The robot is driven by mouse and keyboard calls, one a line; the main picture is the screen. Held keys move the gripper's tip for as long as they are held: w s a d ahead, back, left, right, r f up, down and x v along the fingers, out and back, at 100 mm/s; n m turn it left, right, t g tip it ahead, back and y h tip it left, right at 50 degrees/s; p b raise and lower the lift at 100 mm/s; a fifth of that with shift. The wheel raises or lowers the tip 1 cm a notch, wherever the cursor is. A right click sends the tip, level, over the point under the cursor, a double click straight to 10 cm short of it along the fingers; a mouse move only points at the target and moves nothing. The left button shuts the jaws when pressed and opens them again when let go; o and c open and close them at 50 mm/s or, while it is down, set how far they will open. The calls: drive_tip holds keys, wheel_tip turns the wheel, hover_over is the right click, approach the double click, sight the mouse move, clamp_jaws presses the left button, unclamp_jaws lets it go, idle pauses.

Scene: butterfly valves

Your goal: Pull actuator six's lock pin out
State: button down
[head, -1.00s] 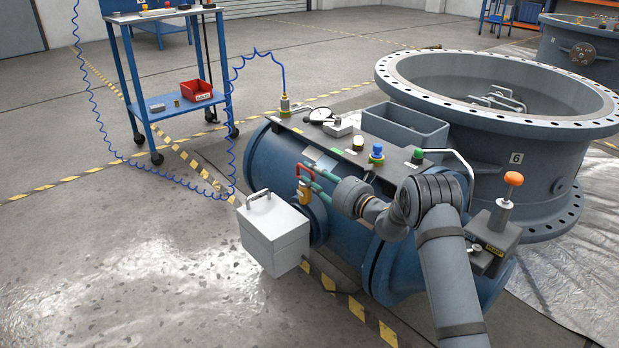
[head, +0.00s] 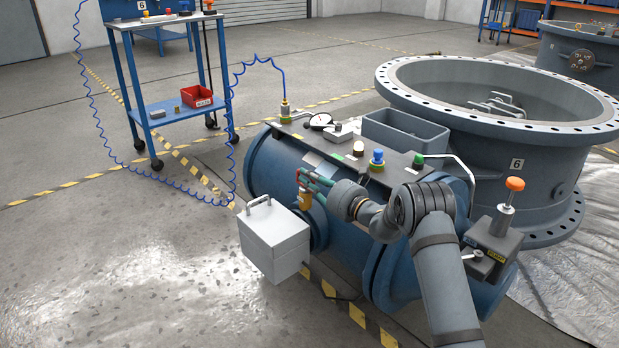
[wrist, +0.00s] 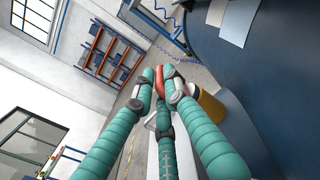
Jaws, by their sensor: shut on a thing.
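Actuator six is the large blue cylinder (head: 300,158) lying beside a flanged valve body marked 6 (head: 516,165). A red handle (head: 300,174), apparently the lock pin's, is at its near-left side, just above a yellow-brass fitting (head: 306,201). My gripper (head: 306,180) has teal fingers shut on the red handle. In the wrist view, the fingertips of my gripper (wrist: 162,82) close around the red handle (wrist: 160,78), with the brass fitting (wrist: 210,106) behind on the right. The fingers hide much of the handle, and I cannot see the pin's shaft.
A light grey box (head: 272,240) with a top handle sits close below the fitting. An orange-knobbed block (head: 495,235) is at right. A blue cart (head: 165,70) stands behind.

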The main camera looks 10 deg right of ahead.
drive_tip(key=shift+w+d+r, duration=0.1)
drive_tip(key=shift+d+r, duration=0.15)
drive_tip(key=shift+d, duration=0.05)
idle(0.4)
wheel_tip(320, 180, up, 4)
drive_tip(key=p, duration=0.3)
drive_tip(key=shift+r+p, duration=0.2)
drive_tip(key=shift+p, duration=0.2)
drive_tip(key=shift+d+f, duration=0.1)
drive_tip(key=c, duration=2.1)
unclamp_jaws()
drive_tip(key=shift+o, duration=1.2)
drive_tip(key=shift+f, duration=0.15)
